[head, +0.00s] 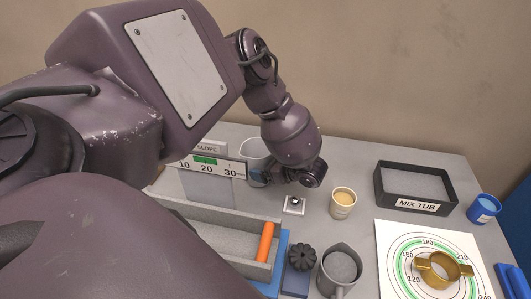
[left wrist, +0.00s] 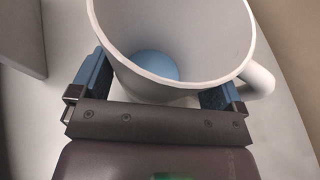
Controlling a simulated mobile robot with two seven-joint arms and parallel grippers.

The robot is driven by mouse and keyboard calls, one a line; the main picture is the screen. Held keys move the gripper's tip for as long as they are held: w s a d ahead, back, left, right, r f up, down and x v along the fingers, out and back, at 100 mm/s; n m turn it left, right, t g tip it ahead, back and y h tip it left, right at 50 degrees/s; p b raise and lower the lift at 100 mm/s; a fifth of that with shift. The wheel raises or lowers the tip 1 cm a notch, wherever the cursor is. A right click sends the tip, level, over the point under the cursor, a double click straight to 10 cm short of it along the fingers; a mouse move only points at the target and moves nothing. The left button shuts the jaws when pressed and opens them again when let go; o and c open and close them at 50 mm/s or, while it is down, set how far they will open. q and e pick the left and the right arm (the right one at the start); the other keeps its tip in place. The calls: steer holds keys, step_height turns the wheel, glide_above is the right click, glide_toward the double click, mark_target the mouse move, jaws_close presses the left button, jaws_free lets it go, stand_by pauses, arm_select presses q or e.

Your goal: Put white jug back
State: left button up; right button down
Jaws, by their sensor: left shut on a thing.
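The white jug (head: 252,147) stands upright at the back of the table in the head view, partly hidden behind my left gripper and the slope gauge. My left gripper (head: 258,177) reaches down at its near side. In the left wrist view my left gripper (left wrist: 157,88) has its blue-padded fingers on either side of the white jug (left wrist: 185,88), shut on it. The jug's handle points right, and a blue round patch shows inside it. I cannot tell whether its base touches the table. My right gripper is not in view.
A slope gauge (head: 207,166) and grey trough (head: 225,237) with an orange stick (head: 265,242) stand nearby. A cream cup (head: 343,203), grey jug (head: 338,271), black mix tub (head: 415,202), blue cup (head: 484,209) and brass ring (head: 443,270) on a dial sheet stand right.

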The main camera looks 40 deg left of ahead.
arm_select(q)
steer(key=o, duration=0.7)
steer(key=shift+o, duration=0.2)
steer(key=v, duration=1.2)
steer(key=shift+b, duration=0.3)
